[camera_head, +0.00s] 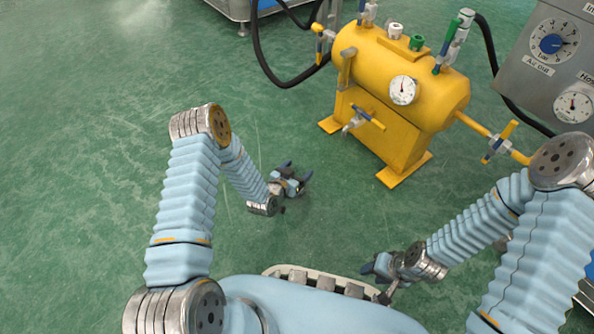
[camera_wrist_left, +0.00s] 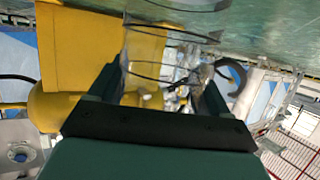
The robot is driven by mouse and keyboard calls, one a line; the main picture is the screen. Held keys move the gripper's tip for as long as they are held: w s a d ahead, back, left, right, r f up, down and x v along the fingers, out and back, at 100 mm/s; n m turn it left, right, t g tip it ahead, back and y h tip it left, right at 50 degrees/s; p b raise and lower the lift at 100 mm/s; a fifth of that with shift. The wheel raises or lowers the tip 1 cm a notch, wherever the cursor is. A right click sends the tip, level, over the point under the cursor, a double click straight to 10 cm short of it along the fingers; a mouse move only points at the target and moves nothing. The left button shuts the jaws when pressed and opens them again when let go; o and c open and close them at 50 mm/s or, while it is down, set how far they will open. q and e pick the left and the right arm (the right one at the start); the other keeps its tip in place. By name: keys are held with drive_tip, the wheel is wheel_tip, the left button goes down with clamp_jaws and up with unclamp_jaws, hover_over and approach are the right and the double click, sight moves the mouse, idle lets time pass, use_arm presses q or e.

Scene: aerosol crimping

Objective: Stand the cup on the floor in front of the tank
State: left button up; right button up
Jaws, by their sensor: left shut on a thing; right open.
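The yellow tank (camera_head: 405,75) stands on flat feet on the green floor, with a round gauge and a small tap (camera_head: 362,118) on its front. My left gripper (camera_head: 297,178) is low over the floor, left of the tank's front. My right gripper (camera_head: 377,270) is open and empty, close to my body.
A grey panel with dials (camera_head: 555,60) is at the right, joined to the tank by a yellow pipe (camera_head: 490,138). Black hoses (camera_head: 275,75) run behind the tank. The green floor (camera_head: 90,130) is clear at the left and before the tank.

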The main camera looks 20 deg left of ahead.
use_arm(q)
drive_tip(key=o, duration=1.5)
drive_tip(key=shift+f, duration=0.1)
drive_tip(key=shift+s+r, duration=0.2)
drive_tip(key=shift+r, duration=0.05)
drive_tip(key=p+v, duration=0.3)
drive_tip(key=v, duration=0.8)
drive_tip(key=s+d+n+g, duration=0.1)
drive_tip(key=s+d+g, duration=0.1)
drive_tip(key=s+g, duration=0.2)
drive_tip(key=s+d+n+g, duration=0.2)
drive_tip(key=s+g, duration=0.2)
drive_tip(key=s, duration=0.4)
drive_tip(key=s+d+n+g, duration=0.2)
drive_tip(key=s+d+g, duration=0.1)
drive_tip(key=s, duration=0.3)
drive_tip(key=shift+s+d+f+g, duration=0.1)
drive_tip(key=shift+f+g, duration=0.25)
drive_tip(key=shift+g, duration=0.55)
